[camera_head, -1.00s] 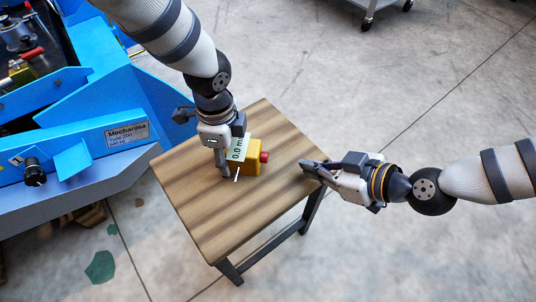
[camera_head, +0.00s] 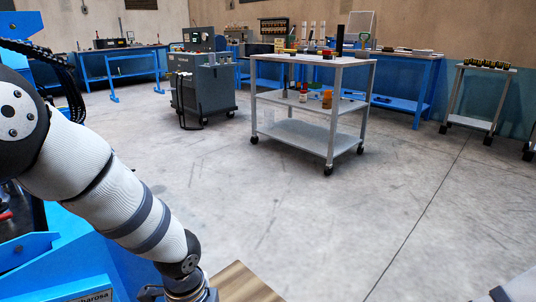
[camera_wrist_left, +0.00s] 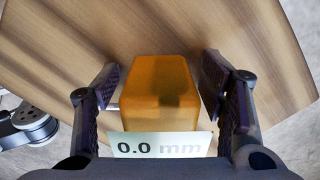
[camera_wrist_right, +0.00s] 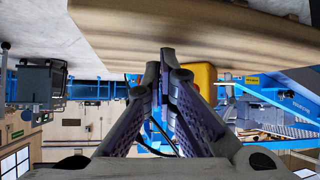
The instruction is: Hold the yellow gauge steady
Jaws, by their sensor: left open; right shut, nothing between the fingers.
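The yellow gauge (camera_wrist_left: 160,85) sits on a wooden-topped stool (camera_wrist_left: 50,35). In the left wrist view its display reads 0.0 mm. My left gripper (camera_wrist_left: 160,68) is open, with one finger on each side of the gauge and a visible gap at both sides. In the right wrist view the gauge (camera_wrist_right: 203,76) shows partly behind my right gripper (camera_wrist_right: 160,58), which is shut and empty beside the stool top (camera_wrist_right: 200,30). In the head view only a corner of the stool top (camera_head: 243,284) shows; the gauge and both grippers are out of frame there.
A grey wheeled cart (camera_head: 310,95) with bottles stands across the floor. A dark grey cabinet (camera_head: 203,85) stands left of it, and blue workbenches (camera_head: 400,85) line the wall. A blue machine (camera_head: 70,255) is at lower left. The floor between is clear.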

